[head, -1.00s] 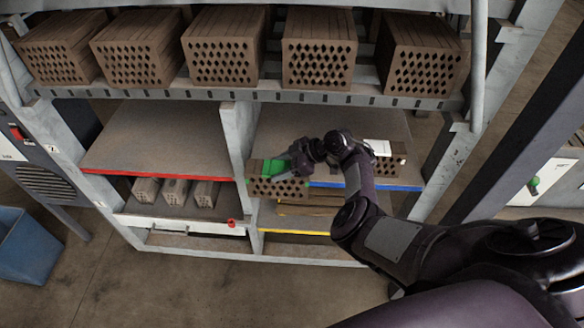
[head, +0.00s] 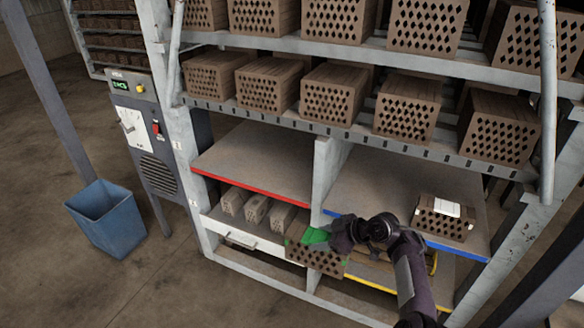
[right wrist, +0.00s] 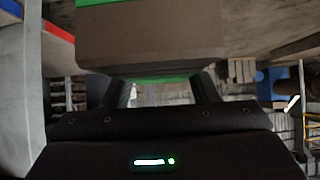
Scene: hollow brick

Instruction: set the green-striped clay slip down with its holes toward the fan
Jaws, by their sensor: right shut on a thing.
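The green-striped clay slip (head: 318,262) is a brown block with a green band on top and rows of holes in its visible long face. That face points toward the head camera. My right gripper (head: 320,237) is shut on it from above and behind, by the green band. The slip hangs in front of the shelf divider, slightly tilted in the picture. In the right wrist view the slip (right wrist: 150,38) fills the top, its green band partly hidden behind the gripper. A grey cabinet with a louvred grille (head: 158,175) stands left of the rack; I cannot tell if this is the fan. My left gripper is out of view.
A red-edged shelf (head: 255,160) is bare. A blue-edged shelf (head: 375,190) holds a brick with a white label (head: 443,217) at its right and is otherwise clear. Several slips (head: 256,209) lie below the red edge. A blue bin (head: 105,215) stands on the floor.

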